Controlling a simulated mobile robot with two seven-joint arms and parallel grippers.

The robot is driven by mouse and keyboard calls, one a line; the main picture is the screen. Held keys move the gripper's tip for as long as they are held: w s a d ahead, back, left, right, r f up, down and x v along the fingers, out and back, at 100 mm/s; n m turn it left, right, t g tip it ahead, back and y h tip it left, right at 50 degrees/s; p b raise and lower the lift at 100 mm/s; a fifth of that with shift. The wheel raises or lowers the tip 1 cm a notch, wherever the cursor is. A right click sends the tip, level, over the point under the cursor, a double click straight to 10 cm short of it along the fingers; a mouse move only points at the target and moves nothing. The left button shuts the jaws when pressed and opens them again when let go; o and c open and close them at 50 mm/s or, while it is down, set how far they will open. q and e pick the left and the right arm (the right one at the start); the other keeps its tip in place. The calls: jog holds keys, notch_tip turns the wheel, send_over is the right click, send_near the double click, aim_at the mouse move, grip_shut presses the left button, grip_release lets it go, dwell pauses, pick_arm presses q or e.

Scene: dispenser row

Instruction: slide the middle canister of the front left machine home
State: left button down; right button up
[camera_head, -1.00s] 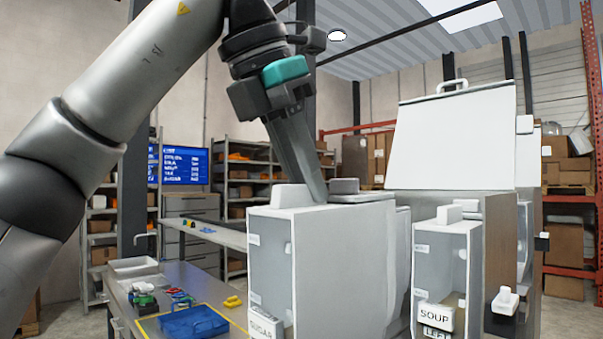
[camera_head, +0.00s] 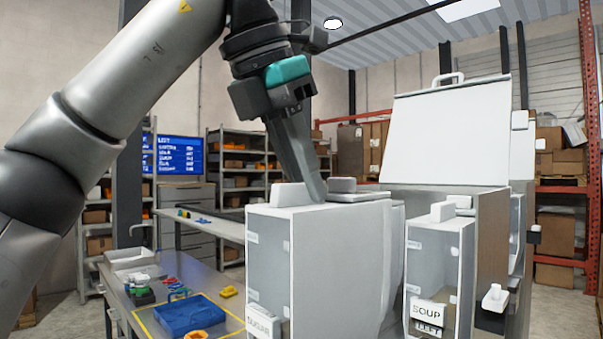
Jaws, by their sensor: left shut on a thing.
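To the right, a second canister (camera_head: 440,250) carries a label reading SOUP and LEFT (camera_head: 428,314). The white-and-steel machine (camera_head: 488,230) stands behind it. I cannot see how deep the sugar canister sits. My right gripper is not in view.
A blue tray (camera_head: 188,314) and small coloured parts lie on the metal bench (camera_head: 135,300) at lower left, with a yellow tape border. A white knob (camera_head: 495,298) sticks out at the machine's right. Shelves (camera_head: 235,150) stand behind.

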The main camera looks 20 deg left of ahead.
pick_arm(q)
jog(key=shift+w+d+r+p, duration=0.1)
jog(key=shift+w+d+p, duration=0.3)
jog(key=shift+w+p, duration=0.45)
jog(key=shift+w+d+f+p, duration=0.1)
jog(key=shift+w+d+p, duration=0.4)
jog(key=shift+w, duration=0.6)
jog(key=shift+w+d+r+p, duration=0.1)
jog(key=shift+w+d+p, duration=0.2)
jog(key=shift+w+p, duration=0.55)
jog(key=shift+w+d, duration=0.1)
jog(key=shift+w, duration=0.25)
jog(key=shift+w+d+p, duration=0.2)
jog(key=shift+w+p, duration=0.3)
jog(key=w+d+p, duration=0.2)
jog(key=w+p, duration=0.3)
jog(key=w, duration=0.1)
jog(key=shift+w+d+f+p, duration=0.25)
jog(key=shift+d+f+p, duration=0.05)
jog(key=shift+d, duration=0.05)
jog(key=shift+f, duration=0.1)
